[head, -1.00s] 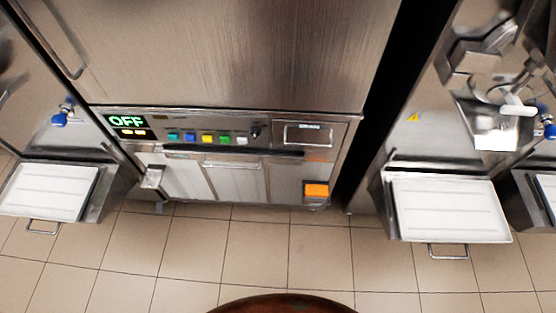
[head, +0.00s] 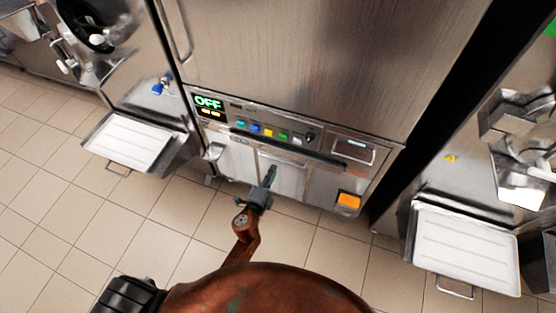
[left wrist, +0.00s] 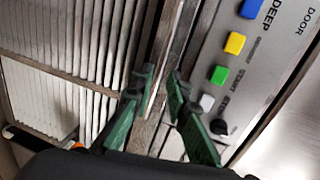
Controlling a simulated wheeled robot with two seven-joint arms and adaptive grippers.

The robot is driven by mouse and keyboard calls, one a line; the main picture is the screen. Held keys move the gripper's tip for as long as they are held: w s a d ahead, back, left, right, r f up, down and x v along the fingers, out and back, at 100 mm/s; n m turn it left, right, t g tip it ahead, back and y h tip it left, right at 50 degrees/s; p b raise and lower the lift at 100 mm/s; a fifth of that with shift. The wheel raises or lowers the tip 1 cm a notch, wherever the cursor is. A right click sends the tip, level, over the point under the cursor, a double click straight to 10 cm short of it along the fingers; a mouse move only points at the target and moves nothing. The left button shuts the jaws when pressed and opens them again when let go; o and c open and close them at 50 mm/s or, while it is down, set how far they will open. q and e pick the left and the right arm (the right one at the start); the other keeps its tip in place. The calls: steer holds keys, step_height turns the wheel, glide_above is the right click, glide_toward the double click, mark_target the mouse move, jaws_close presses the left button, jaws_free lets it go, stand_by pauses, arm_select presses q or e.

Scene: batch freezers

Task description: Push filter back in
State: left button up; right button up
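The filter is most likely the light slatted panel (head: 288,180) low on the front of the middle freezer, below the black strip. Its white slats (left wrist: 50,90) fill the left of the left wrist view. How far it sticks out, I cannot tell. My left gripper (head: 271,172) reaches up in front of these panels. In the left wrist view its two green fingers (left wrist: 160,85) are apart, with a gap between the tips. A thin metal edge runs behind and between them; contact is unclear. My right gripper is not in view.
A control panel (head: 262,122) with an OFF display (head: 208,103) and coloured buttons sits above the panels. An orange block (head: 348,200) is at lower right. White trays stick out left (head: 130,140) and right (head: 465,245). The tiled floor (head: 50,190) is clear.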

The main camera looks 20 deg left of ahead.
mark_target(279, 160)
arm_select(q)
steer(key=b+x, duration=0.1)
steer(key=x, duration=0.6)
steer(key=shift+w+d+b, duration=0.1)
steer(key=shift+w+b, duration=0.2)
steer(key=shift+w, duration=0.15)
jaws_close()
